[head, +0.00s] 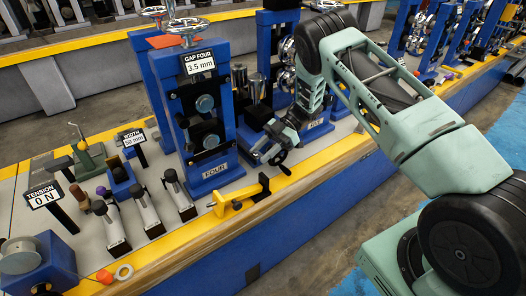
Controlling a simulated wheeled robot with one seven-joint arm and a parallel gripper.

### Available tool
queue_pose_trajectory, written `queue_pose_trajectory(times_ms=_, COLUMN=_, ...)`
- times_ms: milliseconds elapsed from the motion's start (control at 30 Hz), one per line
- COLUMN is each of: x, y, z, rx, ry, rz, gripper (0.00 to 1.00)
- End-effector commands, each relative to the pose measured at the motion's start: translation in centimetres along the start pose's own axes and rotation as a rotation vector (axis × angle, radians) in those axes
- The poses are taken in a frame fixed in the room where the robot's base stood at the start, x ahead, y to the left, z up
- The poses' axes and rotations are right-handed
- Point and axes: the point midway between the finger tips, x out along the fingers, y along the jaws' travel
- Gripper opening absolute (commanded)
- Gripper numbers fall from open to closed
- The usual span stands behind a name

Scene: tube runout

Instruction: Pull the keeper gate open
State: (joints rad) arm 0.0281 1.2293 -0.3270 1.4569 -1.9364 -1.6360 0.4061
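A low yellow-and-black fitting (238,198) stands at the front edge of the bench, in front of the blue stand (207,130) marked FOUR. My gripper (268,152) hangs at the end of my green arm, above and slightly right of the fitting, beside the FOUR stand. It appears apart from the fitting. Its fingers are small and dark against a black handwheel behind, so whether they are open is unclear.
Signs read GAP FOUR 3.5 mm (199,63), WIDTH 50 mm (132,138) and TENSION 0 N (44,196). More blue stands line the bench at right. The floor before the bench is clear.

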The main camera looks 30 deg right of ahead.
Motion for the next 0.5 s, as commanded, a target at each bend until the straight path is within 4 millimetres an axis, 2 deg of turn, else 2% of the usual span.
queue_pose_trajectory(times_ms=33, x=0.1, y=0.0, z=-0.1, rx=-0.001, ry=0.002, rz=0.0, gripper=0.53)
queue_pose_trajectory(times_ms=67, x=0.1, y=0.0, z=-0.1, rx=-0.001, ry=0.002, rz=0.0, gripper=0.62)
queue_pose_trajectory(times_ms=367, x=0.0, y=0.0, z=-0.1, rx=-0.001, ry=0.001, rz=0.0, gripper=0.62)
queue_pose_trajectory(times_ms=500, x=-0.5, y=0.0, z=-1.3, rx=-0.003, ry=-0.001, rz=0.001, gripper=0.62)
